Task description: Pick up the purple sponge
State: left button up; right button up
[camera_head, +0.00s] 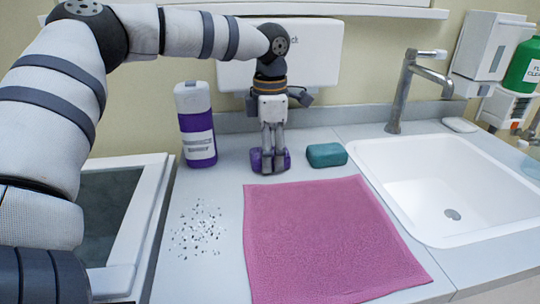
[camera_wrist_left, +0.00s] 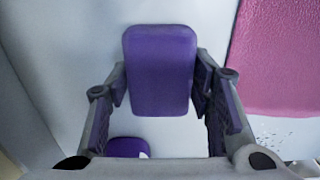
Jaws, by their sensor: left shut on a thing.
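The purple sponge (camera_wrist_left: 160,70) is a rounded block between the two fingers of my left gripper (camera_wrist_left: 162,88) in the wrist view. In the head view my left gripper (camera_head: 270,165) points straight down at the back of the counter. It is shut on the sponge, whose purple ends (camera_head: 255,162) show on both sides of the fingers. The fingers hide the sponge's middle there. The sponge is at or very near the counter top; I cannot tell whether it touches. My right gripper is in neither view.
A teal sponge (camera_head: 326,155) lies just right of the gripper. A purple-and-white bottle (camera_head: 197,125) stands to the left. A pink cloth (camera_head: 325,240) covers the front counter, with dark specks (camera_head: 198,232) beside it. A white sink (camera_head: 410,185) with a tap (camera_head: 402,95) is at right.

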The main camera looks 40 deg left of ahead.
pick_arm(q)
jog(key=r, duration=0.3)
jog(key=shift+s+d+r, duration=0.2)
jog(key=shift+r, duration=0.15)
jog(key=s+d+r+p, duration=0.2)
jog(key=s+d+r, duration=0.6)
jog(key=s+d, duration=0.1)
jog(key=shift+s+r, duration=0.4)
jog(key=shift+s, duration=0.05)
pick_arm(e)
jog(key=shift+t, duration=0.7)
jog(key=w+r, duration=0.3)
